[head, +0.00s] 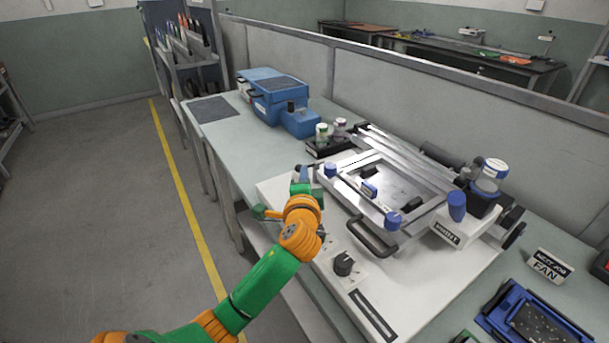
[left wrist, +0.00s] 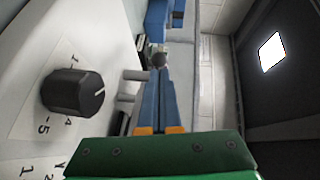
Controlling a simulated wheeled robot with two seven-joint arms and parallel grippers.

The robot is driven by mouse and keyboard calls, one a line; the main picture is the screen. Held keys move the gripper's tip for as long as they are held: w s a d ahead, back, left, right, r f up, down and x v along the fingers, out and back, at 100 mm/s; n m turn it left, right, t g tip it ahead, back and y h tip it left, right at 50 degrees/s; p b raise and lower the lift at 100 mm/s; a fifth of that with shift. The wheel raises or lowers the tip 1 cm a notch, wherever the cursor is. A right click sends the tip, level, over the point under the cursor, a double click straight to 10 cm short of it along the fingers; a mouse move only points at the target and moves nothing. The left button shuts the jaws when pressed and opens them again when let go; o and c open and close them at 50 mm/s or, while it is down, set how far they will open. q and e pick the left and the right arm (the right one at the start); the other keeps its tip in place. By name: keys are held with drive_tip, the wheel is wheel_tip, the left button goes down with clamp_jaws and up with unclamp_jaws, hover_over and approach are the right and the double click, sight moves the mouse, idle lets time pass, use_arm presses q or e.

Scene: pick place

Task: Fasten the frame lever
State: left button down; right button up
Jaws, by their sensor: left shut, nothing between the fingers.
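A hinged metal frame (head: 415,207) with blue knobs (head: 393,221) and a black front handle (head: 371,238) lies low over the white machine base (head: 300,200). My left gripper (head: 303,173) is at the frame's left front corner, close to a blue knob (head: 330,170). In the left wrist view its two blue fingers (left wrist: 161,75) lie together, shut and empty. A small dark rounded knob (left wrist: 159,59) shows just beyond the fingertips; whether it belongs to the frame lever, and whether the fingers touch it, I cannot tell. My right gripper is not in view.
A black dial (head: 343,263) stands on the machine's front; it also shows in the left wrist view (left wrist: 72,92). Jars (head: 322,132) and a blue box (head: 275,95) stand further back. A jar (head: 491,175) and a sign (head: 549,266) are at right. The aisle is clear.

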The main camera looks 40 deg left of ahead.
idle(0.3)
use_arm(q)
drive_tip(key=shift+a+r, duration=0.1)
drive_tip(key=shift+a+m+h+p, duration=0.1)
drive_tip(key=shift+m+h+p, duration=0.2)
drive_tip(key=shift+h+p, duration=0.1)
